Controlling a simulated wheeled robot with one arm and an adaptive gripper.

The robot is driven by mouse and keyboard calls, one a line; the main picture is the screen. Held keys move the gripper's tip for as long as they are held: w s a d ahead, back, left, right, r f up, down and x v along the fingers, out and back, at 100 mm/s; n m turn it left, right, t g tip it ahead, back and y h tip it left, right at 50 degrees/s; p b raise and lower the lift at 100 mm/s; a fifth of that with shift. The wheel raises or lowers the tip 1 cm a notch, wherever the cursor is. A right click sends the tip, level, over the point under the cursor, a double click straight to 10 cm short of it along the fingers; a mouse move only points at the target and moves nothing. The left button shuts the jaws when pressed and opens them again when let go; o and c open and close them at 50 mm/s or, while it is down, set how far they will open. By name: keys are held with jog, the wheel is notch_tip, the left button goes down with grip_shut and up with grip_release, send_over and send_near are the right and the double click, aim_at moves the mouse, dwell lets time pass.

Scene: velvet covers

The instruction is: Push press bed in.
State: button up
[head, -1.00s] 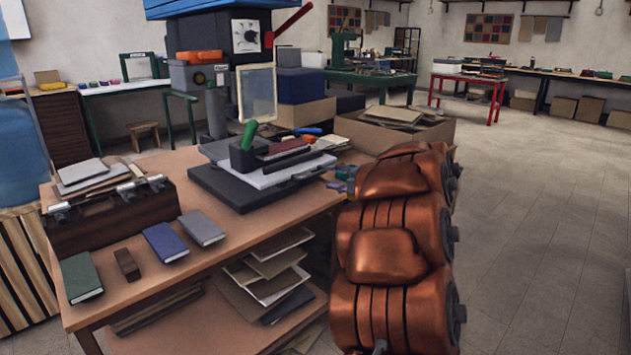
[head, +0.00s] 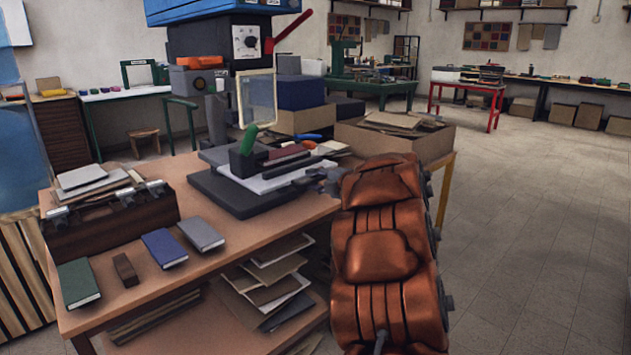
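The press (head: 222,40) has a blue top, a dark body with a dial, and a red lever (head: 293,27) pointing up to the right. Its bed (head: 235,198) is a dark slab sticking out at the front over the table. A pale plate, dark red pieces and a block with a green handle (head: 249,138) are on the bed. My copper-coloured arm reaches in from the lower right. My gripper (head: 326,177), small and grey, is at the bed's right front side. I cannot tell whether it touches the bed, and its fingers are too small to read.
The wooden table (head: 208,277) holds a dark box (head: 110,222) with papers, a green book (head: 77,283), a brown block (head: 125,269), a blue book (head: 164,248) and a grey book (head: 201,234). An open carton (head: 395,144) stands behind my arm. The floor at right is clear.

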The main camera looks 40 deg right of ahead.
grip_shut()
dwell(0.3)
